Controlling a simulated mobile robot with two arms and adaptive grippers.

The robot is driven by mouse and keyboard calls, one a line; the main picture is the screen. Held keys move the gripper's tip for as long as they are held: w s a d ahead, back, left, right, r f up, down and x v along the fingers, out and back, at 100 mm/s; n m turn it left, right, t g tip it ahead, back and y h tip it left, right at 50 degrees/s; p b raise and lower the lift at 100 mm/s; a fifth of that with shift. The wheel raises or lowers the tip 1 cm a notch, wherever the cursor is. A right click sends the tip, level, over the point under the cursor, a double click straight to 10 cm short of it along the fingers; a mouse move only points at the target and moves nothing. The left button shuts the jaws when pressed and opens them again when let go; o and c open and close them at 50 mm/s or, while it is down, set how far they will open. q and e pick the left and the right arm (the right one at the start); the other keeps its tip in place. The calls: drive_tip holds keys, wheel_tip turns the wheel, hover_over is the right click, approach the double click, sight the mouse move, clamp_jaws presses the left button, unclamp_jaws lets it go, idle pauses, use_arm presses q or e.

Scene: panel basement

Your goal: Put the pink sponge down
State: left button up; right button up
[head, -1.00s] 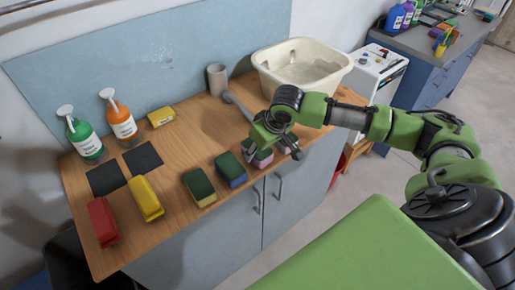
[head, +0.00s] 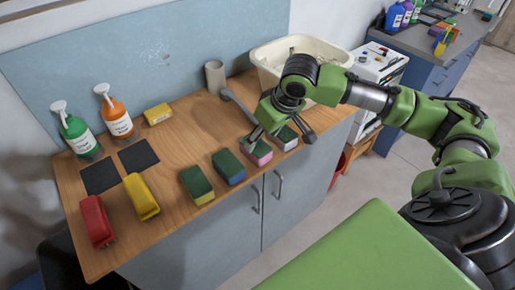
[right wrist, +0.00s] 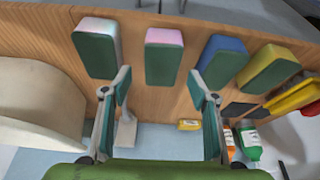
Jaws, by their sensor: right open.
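The pink sponge (head: 260,154), with a dark green pad, rests on the wooden worktop near its front edge. It stands in a row between a blue sponge (head: 228,167) and a whitish sponge (head: 286,138). My right gripper (head: 281,139) is open and empty above the pink and whitish sponges, with its fingers spread wide. In the right wrist view the pink sponge (right wrist: 163,57) lies ahead of the fingertips and between them, clear of both. My left gripper is not in view.
A yellow-green sponge (head: 197,184) continues the row to the left. Yellow (head: 141,197) and red (head: 97,221) items lie further left, near two dark squares. A cream basin (head: 262,66) and a grey cup (head: 215,77) stand behind.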

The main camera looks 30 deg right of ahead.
drive_tip(key=v, duration=0.7)
drive_tip(key=shift+r, duration=0.2)
